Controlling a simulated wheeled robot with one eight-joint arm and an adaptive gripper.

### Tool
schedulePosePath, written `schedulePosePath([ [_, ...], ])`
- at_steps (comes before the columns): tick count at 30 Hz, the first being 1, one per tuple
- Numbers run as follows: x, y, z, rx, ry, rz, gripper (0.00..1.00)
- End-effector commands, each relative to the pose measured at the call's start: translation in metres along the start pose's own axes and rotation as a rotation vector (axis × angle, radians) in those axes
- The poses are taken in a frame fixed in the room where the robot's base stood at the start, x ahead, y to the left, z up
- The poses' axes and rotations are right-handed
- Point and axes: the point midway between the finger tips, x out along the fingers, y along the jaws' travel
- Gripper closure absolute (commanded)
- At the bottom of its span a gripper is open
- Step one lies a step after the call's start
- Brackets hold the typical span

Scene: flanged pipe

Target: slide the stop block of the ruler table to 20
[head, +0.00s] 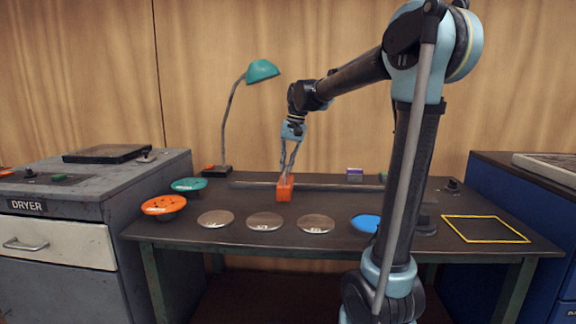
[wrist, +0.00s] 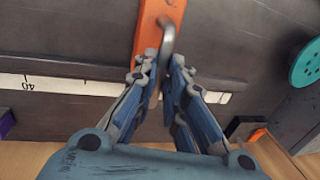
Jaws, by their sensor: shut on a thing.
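The orange stop block (head: 285,190) sits on the long ruler rail (head: 335,187) of the dark table, left of the table's middle in the head view. In the wrist view the orange block (wrist: 149,30) crosses the white ruler strip (wrist: 65,85) and carries a grey metal handle (wrist: 167,42). My gripper (head: 286,172) reaches down from above, and its fingers (wrist: 158,78) are closed around the handle. An upside-down mark, seemingly 40, shows on the strip left of the block in the wrist view. The mark at the block itself is hidden.
Left on the table are a green lamp (head: 262,70), a teal disc (head: 189,184) and an orange disc (head: 163,205). Several grey discs (head: 265,221) and a blue disc (head: 366,223) line the front. A purple block (head: 354,174) stands behind the rail. A yellow outline (head: 485,229) is empty.

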Motion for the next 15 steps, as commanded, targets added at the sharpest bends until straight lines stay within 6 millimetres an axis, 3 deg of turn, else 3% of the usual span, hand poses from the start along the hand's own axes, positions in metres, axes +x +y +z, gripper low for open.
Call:
schedulePosePath([
  [8, -0.0003, 0.0002, 0.0004, -0.001, -0.001, 0.000, 1.00],
  [9, -0.0002, 0.0000, 0.0005, -0.002, -0.001, 0.000, 0.84],
  [11, -0.0002, -0.0003, 0.0006, -0.002, -0.001, 0.000, 0.70],
  [15, -0.0001, -0.0005, 0.0006, -0.002, -0.001, 0.000, 0.69],
])
